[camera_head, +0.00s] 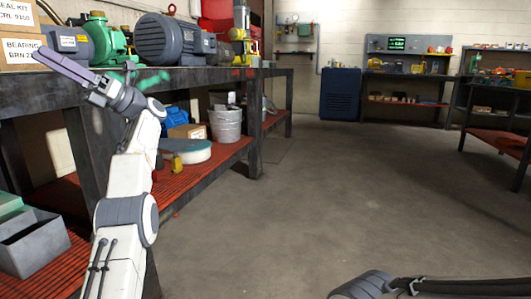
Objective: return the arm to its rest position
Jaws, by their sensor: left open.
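My left arm rises from the bottom left, and its gripper (50,68) is open at the edge of the dark workbench (205,76). Its pale purple-grey fingers point up and left, below the stacked boxes, and nothing shows between them. A small blue-grey motor (70,42), a green pump or motor (110,38) and a large grey motor (163,38) stand on the bench behind and right of it. Part of my right arm (365,285) shows at the bottom right edge; its gripper is out of view.
The bench's red lower shelf holds a metal bucket (225,124), a round pale-topped item (186,152) and a grey bin (32,240). Cardboard boxes (18,50) stand at the far left. A blue cabinet (340,94) and more benches stand at the back. The concrete floor (330,190) is clear.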

